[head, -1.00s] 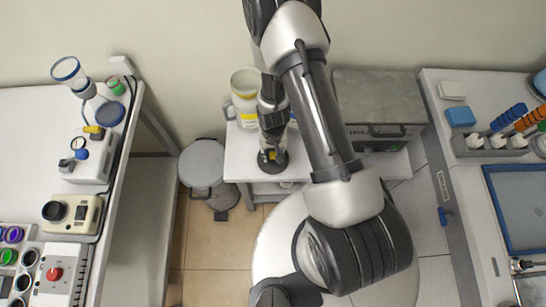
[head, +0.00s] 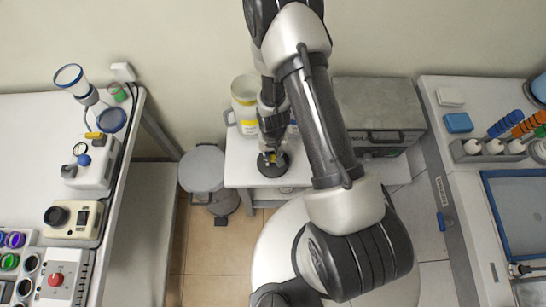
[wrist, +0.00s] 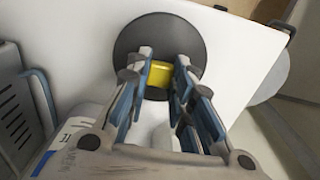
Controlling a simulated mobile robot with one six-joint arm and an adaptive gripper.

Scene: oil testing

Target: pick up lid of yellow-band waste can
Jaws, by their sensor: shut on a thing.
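My gripper (wrist: 158,90) is shut on the yellow block at the middle of a dark round lid (wrist: 190,45). The yellow block (wrist: 159,78) shows between the fingers in the wrist view. In the head view the lid (head: 280,167) is a dark disc over the front of the small white table, below my gripper (head: 270,155). I cannot tell whether the disc touches the tabletop. A white can with a yellow band (head: 246,110) stands behind, at the table's back left, partly hidden by my arm.
A grey metal box (head: 378,108) stands to the right of the white table (head: 237,172). A grey round-topped bin (head: 202,168) is on the floor to the left. Benches with equipment flank both sides. Tiled floor shows in front.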

